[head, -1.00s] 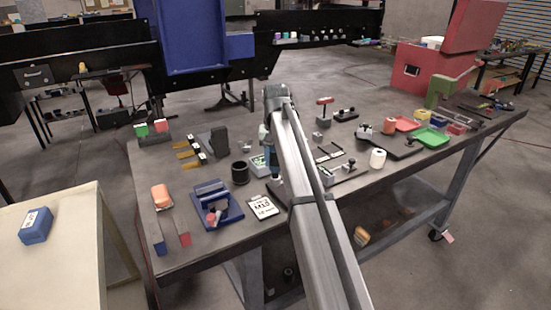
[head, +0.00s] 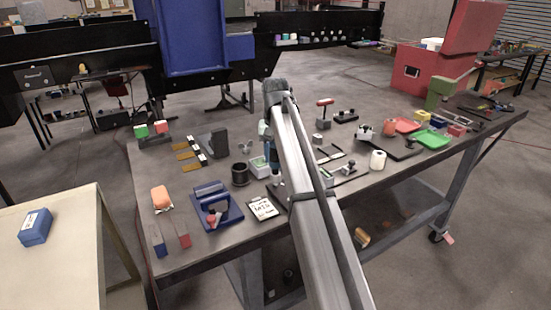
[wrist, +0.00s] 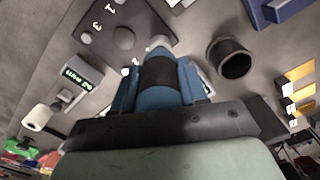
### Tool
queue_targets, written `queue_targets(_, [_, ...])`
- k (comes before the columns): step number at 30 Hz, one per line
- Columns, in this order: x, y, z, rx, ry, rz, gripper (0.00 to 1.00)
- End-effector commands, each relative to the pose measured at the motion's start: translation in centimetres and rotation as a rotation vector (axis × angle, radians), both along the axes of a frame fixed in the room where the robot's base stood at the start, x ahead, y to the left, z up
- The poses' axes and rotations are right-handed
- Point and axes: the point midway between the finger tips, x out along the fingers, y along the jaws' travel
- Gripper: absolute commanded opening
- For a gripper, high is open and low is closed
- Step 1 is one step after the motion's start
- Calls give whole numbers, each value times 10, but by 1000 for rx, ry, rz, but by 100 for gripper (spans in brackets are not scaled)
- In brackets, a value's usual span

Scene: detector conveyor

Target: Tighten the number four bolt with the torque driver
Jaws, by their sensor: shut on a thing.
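The torque driver (wrist: 158,80), blue with a dark band, is held upright between the blue-grey fingers of my gripper (wrist: 160,86). Its pale tip (wrist: 156,42) points towards a dark bolt plate (wrist: 145,14) in the wrist view. The numbers 1 and 3 show on the plate, with round bolt heads such as one near the 3 (wrist: 123,38). The number four mark is not readable, and I cannot tell whether the tip touches a bolt. In the head view my arm covers most of the plate and gripper; part of the blue gripper area (head: 265,131) shows.
A black cup (head: 240,174) stands left of my gripper and also shows in the wrist view (wrist: 231,60). A white roll (head: 377,160) stands to the right. A green display (wrist: 75,80) shows in the wrist view.

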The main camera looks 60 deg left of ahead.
Motion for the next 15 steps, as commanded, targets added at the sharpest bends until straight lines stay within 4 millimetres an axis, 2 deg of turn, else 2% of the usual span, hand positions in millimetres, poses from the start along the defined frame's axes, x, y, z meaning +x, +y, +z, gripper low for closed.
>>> queue_targets(15, [0, 1, 29, 2, -1, 0, 0])
